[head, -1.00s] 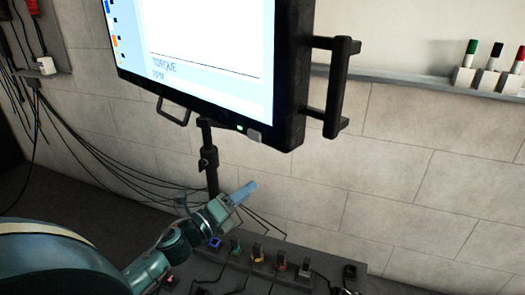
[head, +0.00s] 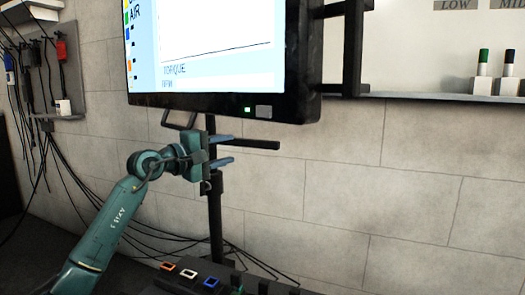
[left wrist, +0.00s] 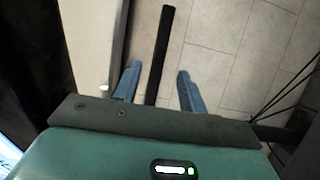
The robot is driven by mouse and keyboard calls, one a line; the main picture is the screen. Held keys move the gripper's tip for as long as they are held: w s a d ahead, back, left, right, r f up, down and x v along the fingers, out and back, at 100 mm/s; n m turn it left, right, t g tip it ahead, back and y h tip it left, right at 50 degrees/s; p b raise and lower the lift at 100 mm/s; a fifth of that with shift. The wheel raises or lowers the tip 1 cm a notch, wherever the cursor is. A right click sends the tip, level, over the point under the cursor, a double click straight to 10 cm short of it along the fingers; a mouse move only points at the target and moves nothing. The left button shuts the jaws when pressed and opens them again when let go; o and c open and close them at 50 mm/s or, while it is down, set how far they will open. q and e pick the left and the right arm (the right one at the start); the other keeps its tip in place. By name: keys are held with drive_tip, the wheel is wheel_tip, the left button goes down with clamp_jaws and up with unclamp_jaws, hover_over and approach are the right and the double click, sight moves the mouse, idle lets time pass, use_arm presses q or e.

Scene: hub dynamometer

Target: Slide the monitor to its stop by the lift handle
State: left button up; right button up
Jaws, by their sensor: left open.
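The monitor (head: 222,108) hangs in the upper middle of the head view, its screen lit, with its top out of frame. A dark bar (head: 258,143), which looks like the lift handle, sticks out to the right below it, near the black post (head: 216,225). My left gripper (head: 222,151) is just under the monitor, open, its blue fingers pointing right towards the bar. In the left wrist view the bar (left wrist: 164,40) runs lengthwise between the two fingertips (left wrist: 157,80), with gaps on both sides. I cannot tell how deep it sits between them. My right gripper is not in view.
A looped handle (head: 179,118) hangs under the monitor, and a black side handle (head: 355,50) is on its right. Cables run along the wall at left. A panel with coloured sockets (head: 188,273) is below. A whiteboard ledge (head: 450,98) holds markers. The wall right of the post is clear.

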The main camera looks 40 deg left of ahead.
sight(252, 144)
use_arm(q)
drive_tip(key=w, duration=0.8)
drive_tip(key=w+d, duration=0.1)
drive_tip(key=w, duration=0.3)
drive_tip(key=shift+w, duration=0.1)
clamp_jaws()
idle(0.4)
